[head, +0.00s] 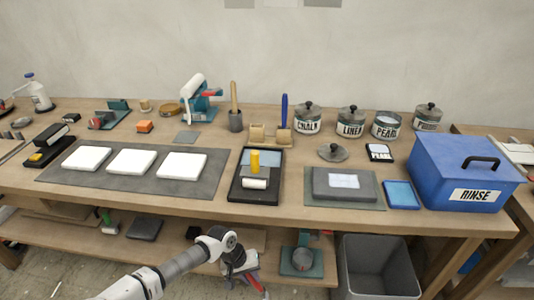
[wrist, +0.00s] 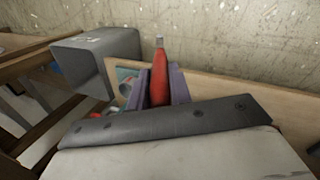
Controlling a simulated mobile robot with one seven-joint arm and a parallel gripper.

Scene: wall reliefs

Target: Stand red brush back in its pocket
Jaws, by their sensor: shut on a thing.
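My gripper (wrist: 160,88) is shut on the red brush (wrist: 158,80). In the wrist view its red handle lies between the two fingers and a pale end sticks out past them. In the head view my gripper (head: 250,277) is low in front of the workbench, below the top, with part of the red brush (head: 256,283) showing. A wooden holder (head: 270,134) stands at the back of the bench. A blue brush (head: 284,110) stands upright at its right part; the left part has no brush standing in it.
A black tray (head: 240,187) with a yellow-handled roller lies in front. A grey bin (head: 378,265) stands below the bench, right of my gripper. A blue RINSE box (head: 465,160) is far right.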

